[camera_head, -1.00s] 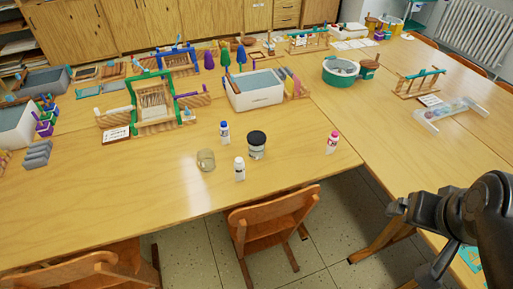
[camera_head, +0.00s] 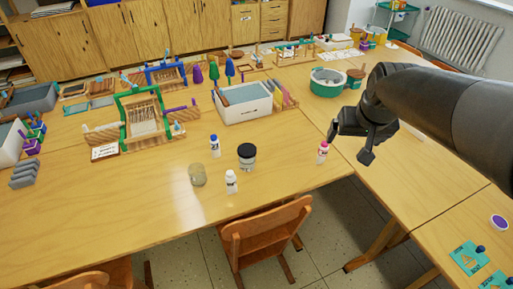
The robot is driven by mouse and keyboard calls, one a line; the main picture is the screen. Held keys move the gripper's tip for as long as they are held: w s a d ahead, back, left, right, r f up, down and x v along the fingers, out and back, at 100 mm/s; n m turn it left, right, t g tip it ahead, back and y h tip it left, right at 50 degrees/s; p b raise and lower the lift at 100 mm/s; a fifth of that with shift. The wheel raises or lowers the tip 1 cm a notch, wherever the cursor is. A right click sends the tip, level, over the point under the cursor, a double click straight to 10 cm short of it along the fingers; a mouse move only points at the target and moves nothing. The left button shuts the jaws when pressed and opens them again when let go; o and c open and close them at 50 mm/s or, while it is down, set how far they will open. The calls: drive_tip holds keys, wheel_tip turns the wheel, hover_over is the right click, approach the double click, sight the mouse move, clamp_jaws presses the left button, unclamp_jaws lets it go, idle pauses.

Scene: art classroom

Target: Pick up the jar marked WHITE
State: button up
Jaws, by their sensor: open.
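A clear jar with a black lid and a pale label (camera_head: 247,160) stands upright on the table. Around it stand a white-capped bottle (camera_head: 231,184), a blue-capped bottle (camera_head: 214,147) and an open, empty-looking glass (camera_head: 197,175). A bottle with a pink-red cap (camera_head: 322,154) stands apart to the right, near the table edge. The labels are too small to read, so I cannot tell which is marked WHITE. My gripper (camera_head: 348,147) is open and empty, to the right of the black-lidded jar and close in the picture to the red-capped bottle.
A teal-banded tub (camera_head: 327,86) is at the back right. A wooden chair (camera_head: 265,235) stands at the front edge. The left front tabletop is clear.

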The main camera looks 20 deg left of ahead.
drive_tip(key=w+a+f+n, duration=0.1)
drive_tip(key=w+a+f, duration=0.35)
drive_tip(key=a, duration=0.35)
drive_tip(key=w+a+f+n, duration=0.1)
drive_tip(key=w+a+f, duration=0.2)
drive_tip(key=w+a, duration=0.3)
drive_tip(key=n+g+y, duration=0.1)
drive_tip(key=n+g, duration=0.1)
drive_tip(key=n, duration=0.1)
approach(247, 149)
drive_tip(key=shift+f, duration=0.55)
drive_tip(key=shift+a+f, duration=0.25)
drive_tip(key=shift+f, duration=0.1)
drive_tip(key=shift+t+y, duration=0.3)
drive_tip(key=x, duration=1)
drive_tip(key=shift+d+f, duration=0.25)
drive_tip(key=c, duration=1.2)
